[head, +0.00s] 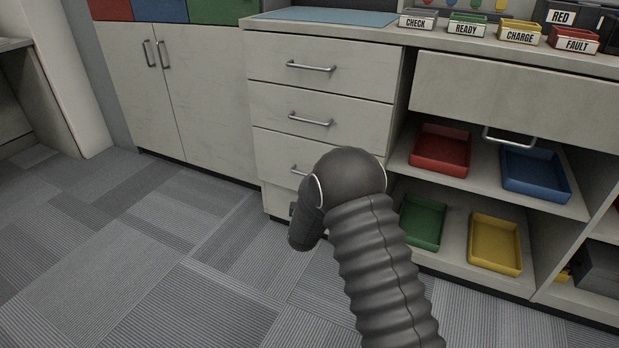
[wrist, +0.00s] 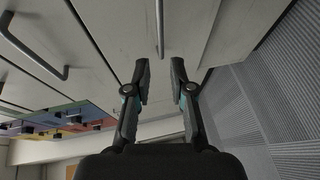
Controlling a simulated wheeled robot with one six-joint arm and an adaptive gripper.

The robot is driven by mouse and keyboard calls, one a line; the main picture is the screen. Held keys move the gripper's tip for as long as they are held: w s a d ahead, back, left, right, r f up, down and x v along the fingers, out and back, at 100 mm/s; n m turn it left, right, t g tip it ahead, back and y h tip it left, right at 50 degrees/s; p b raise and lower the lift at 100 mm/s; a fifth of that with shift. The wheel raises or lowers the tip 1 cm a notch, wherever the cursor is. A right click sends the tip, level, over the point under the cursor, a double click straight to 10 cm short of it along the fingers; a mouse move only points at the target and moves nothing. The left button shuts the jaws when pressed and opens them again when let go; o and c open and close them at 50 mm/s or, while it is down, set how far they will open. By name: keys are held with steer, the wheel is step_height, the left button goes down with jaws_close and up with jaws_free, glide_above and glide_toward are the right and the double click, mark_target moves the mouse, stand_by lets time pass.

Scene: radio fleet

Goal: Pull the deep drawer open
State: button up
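The drawer stack has several closed fronts with bar handles. The lowest handled drawer (head: 272,150), which I take as the deep one, is shut and partly hidden by my arm in the head view. Its handle (head: 299,170) shows only at its left end there. In the wrist view its pale front (wrist: 122,28) fills the upper middle, and its bar handle (wrist: 160,28) lies ahead, in line with the gap between the fingers. My gripper (wrist: 160,72) is open and empty, with the fingers apart. Contact with the handle does not show.
The middle drawer's handle (wrist: 36,50) is close by in the wrist view. Right of the stack are a wide shut drawer (head: 520,95) and open shelves with red (head: 440,150), blue, green and yellow trays. Carpeted floor (head: 150,250) is clear at the left.

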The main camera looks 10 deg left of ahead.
steer(key=w+f, duration=0.1)
steer(key=w, duration=0.8)
steer(key=w+f, duration=0.1)
steer(key=w, duration=0.3)
steer(key=shift+w+a+f, duration=0.25)
steer(key=shift+a+f, duration=0.1)
jaws_close()
